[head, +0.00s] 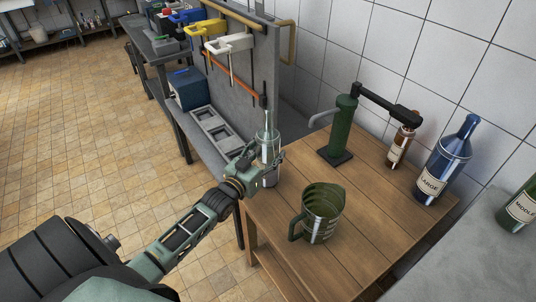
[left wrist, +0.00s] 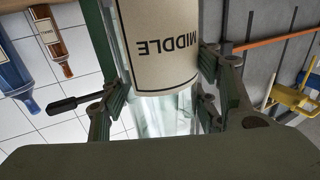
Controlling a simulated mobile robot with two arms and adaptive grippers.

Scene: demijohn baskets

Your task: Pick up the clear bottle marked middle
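The clear bottle (head: 268,136) stands upright at the left corner of the wooden table, its lower part partly hidden by my left gripper. In the left wrist view its cream label (left wrist: 161,45) reads MIDDLE, upside down. My left gripper (head: 264,169) is around the bottle from the left. In the left wrist view the fingers of that gripper (left wrist: 165,98) press against both sides of the glass and label. Whether the bottle's base touches the table cannot be told. My right gripper is not in view.
A green measuring jug (head: 321,214) stands near the front of the wooden table (head: 285,245). A green hand corker (head: 342,130), a brown bottle (head: 398,148) and a blue bottle (head: 444,165) stand behind. A grey bench with a tool panel (head: 262,60) adjoins at the back left.

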